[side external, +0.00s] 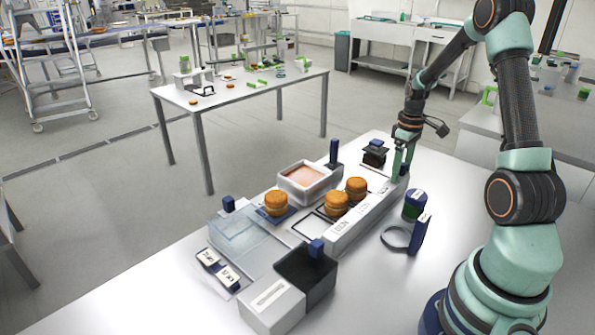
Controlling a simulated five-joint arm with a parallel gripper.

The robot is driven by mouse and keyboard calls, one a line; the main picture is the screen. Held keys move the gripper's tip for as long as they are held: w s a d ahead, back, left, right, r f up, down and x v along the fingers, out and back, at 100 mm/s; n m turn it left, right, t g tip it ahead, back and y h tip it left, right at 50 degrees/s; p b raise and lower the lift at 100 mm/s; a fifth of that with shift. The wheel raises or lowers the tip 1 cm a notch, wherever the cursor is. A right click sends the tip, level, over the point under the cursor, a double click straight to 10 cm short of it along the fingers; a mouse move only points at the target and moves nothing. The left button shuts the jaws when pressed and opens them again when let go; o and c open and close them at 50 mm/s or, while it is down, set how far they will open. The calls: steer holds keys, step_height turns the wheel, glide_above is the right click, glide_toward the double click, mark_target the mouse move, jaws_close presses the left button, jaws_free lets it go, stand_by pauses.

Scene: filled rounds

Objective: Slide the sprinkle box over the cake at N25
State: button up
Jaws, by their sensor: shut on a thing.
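Three round orange-brown cakes stand on the table: one (276,204) on a dark blue square at the left, one (336,204) in the middle and one (356,187) behind it. A long white labelled rail (365,219) runs beside the two right cakes. Its labels are too small to read, so I cannot tell which cake is at N25. What the handle belongs to is mostly hidden. I cannot tell for certain which item is the sprinkle box.
A pink-filled white tray (309,180) and a dark box (375,155) stand at the back. A clear lidded tray (243,237) and a black open box (306,273) stand in front. A green-and-blue jar (414,205) and a dark ring (396,238) are right of the rail.

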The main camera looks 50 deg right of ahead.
mark_target(385, 192)
steer(key=shift+a, duration=4.1)
steer(key=o, duration=0.9)
step_height(385, 192, up, 7)
